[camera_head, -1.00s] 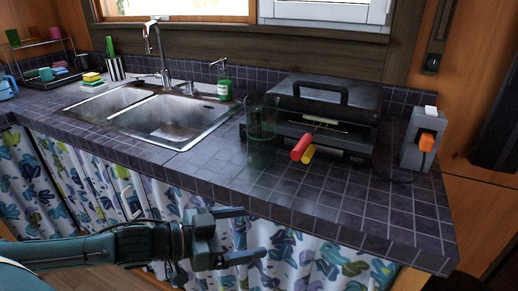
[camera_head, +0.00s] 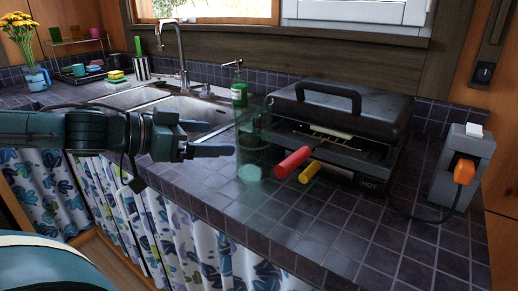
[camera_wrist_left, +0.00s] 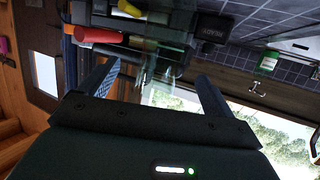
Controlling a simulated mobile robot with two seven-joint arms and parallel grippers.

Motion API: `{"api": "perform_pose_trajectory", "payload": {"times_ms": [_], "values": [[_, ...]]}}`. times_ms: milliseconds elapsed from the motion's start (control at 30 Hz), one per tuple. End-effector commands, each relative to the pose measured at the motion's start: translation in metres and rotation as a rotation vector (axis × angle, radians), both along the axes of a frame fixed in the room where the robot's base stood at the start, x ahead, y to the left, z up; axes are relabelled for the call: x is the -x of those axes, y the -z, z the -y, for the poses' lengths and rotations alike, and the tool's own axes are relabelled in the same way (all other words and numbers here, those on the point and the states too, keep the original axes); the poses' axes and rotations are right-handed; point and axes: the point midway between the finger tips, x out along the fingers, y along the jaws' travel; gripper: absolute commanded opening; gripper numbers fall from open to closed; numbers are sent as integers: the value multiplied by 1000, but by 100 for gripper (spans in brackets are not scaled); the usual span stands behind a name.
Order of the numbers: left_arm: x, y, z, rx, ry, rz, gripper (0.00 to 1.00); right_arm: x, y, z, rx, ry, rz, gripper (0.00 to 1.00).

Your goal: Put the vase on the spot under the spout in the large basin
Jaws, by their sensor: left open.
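A clear, greenish glass vase (camera_head: 254,150) stands upright on the tiled counter, left of the black grill. My left gripper (camera_head: 208,138) is open and empty, level with the vase and just left of it, fingers pointing at it. In the left wrist view the vase (camera_wrist_left: 162,65) shows beyond and between the open fingers (camera_wrist_left: 155,85). The large basin (camera_head: 205,108) of the steel sink lies behind my gripper, partly hidden by it. The tap (camera_head: 178,42) rises behind the sink. The spot under its spout cannot be made out. My right gripper is not in view.
The black grill (camera_head: 345,120), with a red handle (camera_head: 293,161) and a yellow one (camera_head: 310,172), is close right of the vase. A green soap bottle (camera_head: 239,92) stands behind the vase. A grey socket box (camera_head: 460,170) is at right. The front counter is clear.

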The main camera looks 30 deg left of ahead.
Motion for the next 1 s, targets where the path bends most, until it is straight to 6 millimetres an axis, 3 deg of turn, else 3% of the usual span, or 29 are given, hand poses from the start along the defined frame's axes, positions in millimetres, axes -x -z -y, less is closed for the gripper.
{"api": "perform_pose_trajectory", "payload": {"times_ms": [100,300,1000], "values": [[-19,7,11,4,6,-3,89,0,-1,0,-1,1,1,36],[-39,13,20,-1,4,-3,89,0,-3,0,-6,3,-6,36],[-73,16,32,-3,0,-4,89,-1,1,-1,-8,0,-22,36]]}}
